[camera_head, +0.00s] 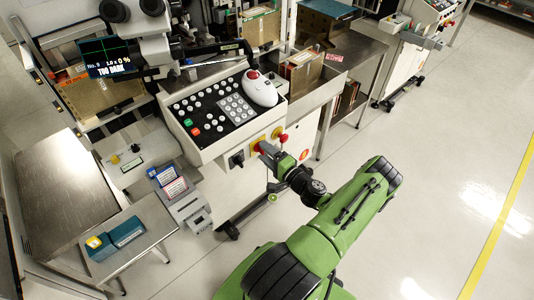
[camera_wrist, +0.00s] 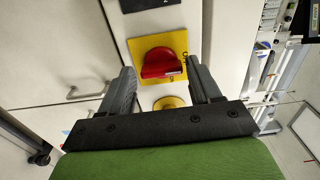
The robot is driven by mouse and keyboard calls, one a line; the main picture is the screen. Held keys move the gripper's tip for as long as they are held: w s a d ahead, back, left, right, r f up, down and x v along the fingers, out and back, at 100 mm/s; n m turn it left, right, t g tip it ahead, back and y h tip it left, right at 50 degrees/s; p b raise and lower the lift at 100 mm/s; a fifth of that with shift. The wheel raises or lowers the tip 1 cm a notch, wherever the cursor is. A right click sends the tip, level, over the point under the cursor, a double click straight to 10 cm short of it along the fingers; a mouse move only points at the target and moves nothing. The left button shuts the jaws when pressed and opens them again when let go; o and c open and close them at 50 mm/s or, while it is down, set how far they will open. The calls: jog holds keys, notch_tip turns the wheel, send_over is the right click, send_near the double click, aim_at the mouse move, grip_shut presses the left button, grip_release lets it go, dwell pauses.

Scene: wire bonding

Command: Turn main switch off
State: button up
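The main switch, a red knob on a yellow plate with black lettering, faces me in the wrist view (camera_wrist: 162,63). In the head view its yellow plate (camera_head: 257,145) is partly visible on the front of the machine, below the control panel. My gripper (camera_wrist: 160,68) is open, its two dark fingers on either side of the red knob in the picture. I see gaps between the fingers and the knob; how near the tips are in depth is unclear. In the head view my gripper (camera_head: 266,149) is close to the switch and partly covers it.
A black switch (camera_head: 236,159) sits left of the main switch. A red push button (camera_head: 283,138) is to its right. The control panel (camera_head: 215,110) with a white mouse-like device (camera_head: 262,90) is above. A grey device (camera_head: 188,200) stands lower left. The floor at right is clear.

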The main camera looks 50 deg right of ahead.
jog(key=shift+o, duration=1)
jog(key=p+v, duration=0.2)
jog(key=v, duration=1.3)
jog(key=shift+s, duration=0.4)
jog(key=shift+a+r, duration=0.1)
